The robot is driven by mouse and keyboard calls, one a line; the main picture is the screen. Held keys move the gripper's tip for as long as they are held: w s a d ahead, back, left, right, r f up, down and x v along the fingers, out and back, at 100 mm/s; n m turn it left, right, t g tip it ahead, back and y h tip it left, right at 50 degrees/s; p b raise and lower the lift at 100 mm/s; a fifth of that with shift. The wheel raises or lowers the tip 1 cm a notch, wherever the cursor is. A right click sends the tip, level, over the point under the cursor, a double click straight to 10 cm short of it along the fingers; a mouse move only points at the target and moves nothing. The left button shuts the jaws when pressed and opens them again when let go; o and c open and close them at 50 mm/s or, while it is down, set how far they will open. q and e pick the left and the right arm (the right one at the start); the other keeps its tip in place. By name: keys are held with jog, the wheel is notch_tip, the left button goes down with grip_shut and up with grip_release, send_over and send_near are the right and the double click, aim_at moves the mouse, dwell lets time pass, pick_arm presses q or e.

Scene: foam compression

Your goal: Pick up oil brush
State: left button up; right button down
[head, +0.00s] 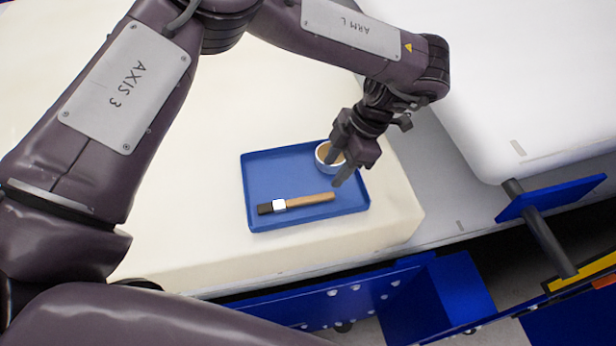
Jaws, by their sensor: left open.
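The oil brush (308,200) lies in a blue tray (262,172), with its dark bristles to the left, a white band beside them and its wooden handle to the right. My left gripper (338,170) is open above the right part of the tray, with its fingertips near the handle's right end. I cannot tell its exact height above the handle. A small round bowl (321,163) with brownish contents sits in the tray's upper right corner, partly hidden behind the gripper. My right gripper is not in view.
The tray stands on a cream foam block (210,235) with free room to its left. A white block (540,70) is at the upper right. Blue metal frame parts (455,285) and a dark bar (540,230) are at the lower right.

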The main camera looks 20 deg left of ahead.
aim_at(314, 198)
pick_arm(q)
jog(key=shift+s+a+f, duration=0.2)
jog(key=shift+f, duration=0.05)
jog(key=s+f+p, duration=0.1)
jog(key=s+a+f, duration=0.1)
jog(key=s, duration=0.1)
jog(key=shift+s+a+f+p, duration=0.1)
jog(key=shift+s+f+p, duration=0.05)
jog(key=shift+f+p, duration=0.2)
jog(key=shift+w+a+f+p, duration=0.1)
jog(key=shift+a+f+p, duration=0.15)
jog(key=shift+f, duration=0.35)
jog(key=shift+w+a+f+p, duration=0.1)
jog(key=shift+f+p, duration=0.1)
jog(key=shift+f, duration=0.35)
jog(key=shift+a+f, duration=0.2)
jog(key=shift+f, duration=0.2)
jog(key=shift+s, duration=0.1)
jog(key=shift+d, duration=0.1)
jog(key=c, duration=0.5)
jog(key=shift+c, duration=1.2)
grip_shut()
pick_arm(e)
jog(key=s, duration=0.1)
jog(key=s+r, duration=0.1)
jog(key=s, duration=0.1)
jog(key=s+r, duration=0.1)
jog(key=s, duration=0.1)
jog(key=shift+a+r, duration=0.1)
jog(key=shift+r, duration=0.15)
